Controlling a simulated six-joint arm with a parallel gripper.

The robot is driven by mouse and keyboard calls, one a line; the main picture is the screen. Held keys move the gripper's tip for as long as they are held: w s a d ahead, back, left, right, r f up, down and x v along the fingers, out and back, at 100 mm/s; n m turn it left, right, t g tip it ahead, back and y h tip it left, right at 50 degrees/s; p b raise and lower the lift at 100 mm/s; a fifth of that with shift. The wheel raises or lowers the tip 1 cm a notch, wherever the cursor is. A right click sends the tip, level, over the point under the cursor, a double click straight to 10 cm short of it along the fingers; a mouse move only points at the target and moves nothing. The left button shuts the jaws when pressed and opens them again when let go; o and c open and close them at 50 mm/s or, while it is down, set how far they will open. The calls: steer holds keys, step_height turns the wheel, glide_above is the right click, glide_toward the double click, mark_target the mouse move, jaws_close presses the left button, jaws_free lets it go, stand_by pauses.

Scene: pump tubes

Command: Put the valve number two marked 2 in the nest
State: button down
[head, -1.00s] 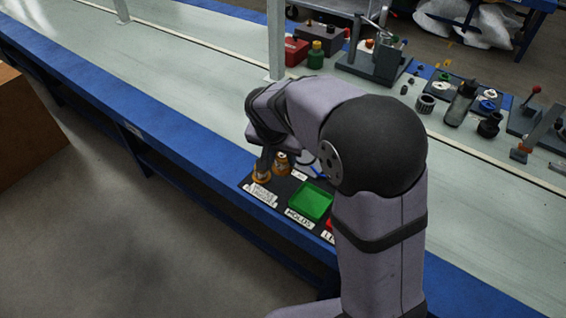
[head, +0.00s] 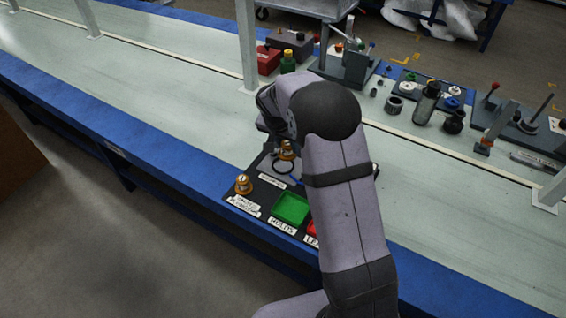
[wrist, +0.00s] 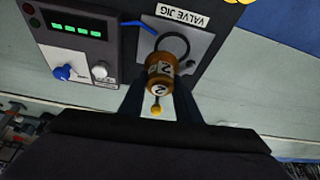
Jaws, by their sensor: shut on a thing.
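The brass valve marked 2 (wrist: 160,72) is between the fingers of my gripper (wrist: 160,101), which is shut on it. Its number 2 shows on the body and on the end cap in the wrist view. In the head view the held valve (head: 287,150) is above the mat, partly hidden by my arm. The valve jig, a grey plate (wrist: 199,40) labelled VALVE JIG, lies just beyond the valve in the wrist view. It carries a black ring (wrist: 187,45), partly covered by the valve. The ring also shows in the head view (head: 276,168).
Another brass valve (head: 243,185) stands at the mat's left front corner. A green tray (head: 291,208) and a partly hidden red tray (head: 311,229) lie in front. A control box (wrist: 75,40) with green lights and knobs sits beside the jig. Other fixtures line the bench's far side.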

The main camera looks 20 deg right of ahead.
steer(key=shift+w+a+r+n, duration=0.15)
steer(key=shift+w+r+n, duration=0.1)
steer(key=shift+w+r, duration=0.35)
steer(key=shift+w+a+r+n, duration=0.1)
steer(key=shift+w+r+n, duration=0.15)
steer(key=shift+w+r, duration=0.3)
steer(key=shift+w+a+n+t+y, duration=0.1)
steer(key=shift+w+n+t+y, duration=0.15)
steer(key=shift+n, duration=0.25)
steer(key=shift+f, duration=5.05)
steer(key=shift+f, duration=0.25)
steer(key=c, duration=1.3)
jaws_free()
steer(key=shift+s, duration=0.1)
steer(key=shift+r, duration=0.1)
